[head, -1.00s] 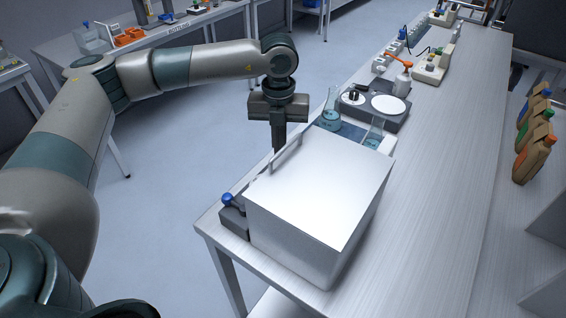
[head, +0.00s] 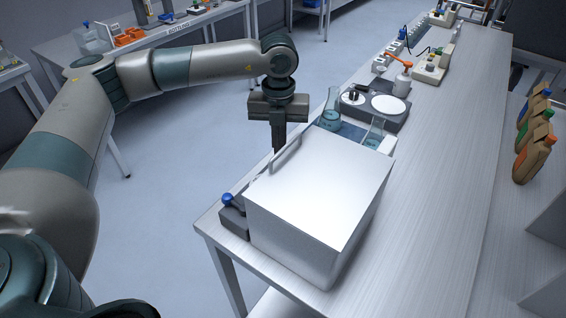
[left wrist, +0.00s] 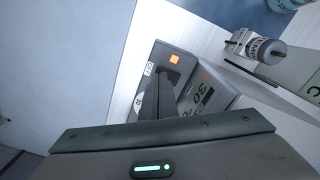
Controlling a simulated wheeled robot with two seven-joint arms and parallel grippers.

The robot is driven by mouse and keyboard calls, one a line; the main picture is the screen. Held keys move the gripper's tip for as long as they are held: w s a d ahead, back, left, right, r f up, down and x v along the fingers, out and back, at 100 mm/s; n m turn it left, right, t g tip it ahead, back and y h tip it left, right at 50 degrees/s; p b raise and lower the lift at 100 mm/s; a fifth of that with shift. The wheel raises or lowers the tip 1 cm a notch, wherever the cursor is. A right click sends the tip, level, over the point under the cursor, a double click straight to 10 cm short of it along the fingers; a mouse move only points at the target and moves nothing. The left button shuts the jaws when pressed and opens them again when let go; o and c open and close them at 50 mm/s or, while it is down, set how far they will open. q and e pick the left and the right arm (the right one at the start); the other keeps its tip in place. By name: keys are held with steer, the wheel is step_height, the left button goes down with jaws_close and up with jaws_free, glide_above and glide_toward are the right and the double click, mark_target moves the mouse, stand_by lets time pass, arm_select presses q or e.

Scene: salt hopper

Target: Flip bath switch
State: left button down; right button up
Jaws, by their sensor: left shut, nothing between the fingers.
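In the left wrist view the shut fingers (left wrist: 157,90) are over a grey control panel (left wrist: 190,58). My right gripper is not in view.
A blue-knobbed device (head: 228,200) sits at the box's left side. Flasks (head: 331,112) and a grey unit with a white round plate (head: 388,104) stand behind the box. Brown bottles (head: 534,150) stand on the right.

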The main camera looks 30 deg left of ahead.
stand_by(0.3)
arm_select(q)
steer(key=shift+f+b, duration=0.3)
steer(key=shift+s+a+f+b, duration=0.2)
steer(key=shift+a+f+b, duration=0.1)
steer(key=shift+f+b, duration=0.35)
steer(key=shift+s+a+f+b, duration=0.2)
steer(key=shift+a+f+b, duration=0.1)
steer(key=shift+f+b, duration=0.3)
stand_by(0.6)
steer(key=shift+r, duration=0.15)
steer(key=shift+w+d+r+p, duration=0.2)
steer(key=shift+r+p, duration=0.3)
steer(key=shift+r, duration=0.5)
steer(key=shift+w+d+r+p, duration=0.15)
steer(key=shift+r+p, duration=0.35)
steer(key=shift+r, duration=0.5)
steer(key=shift+w+d+r+p, duration=0.1)
steer(key=shift+d+r+p, duration=0.3)
steer(key=shift+r, duration=0.6)
steer(key=shift+a+r+p, duration=0.1)
steer(key=shift+r+p, duration=0.25)
steer(key=shift+r, duration=0.2)
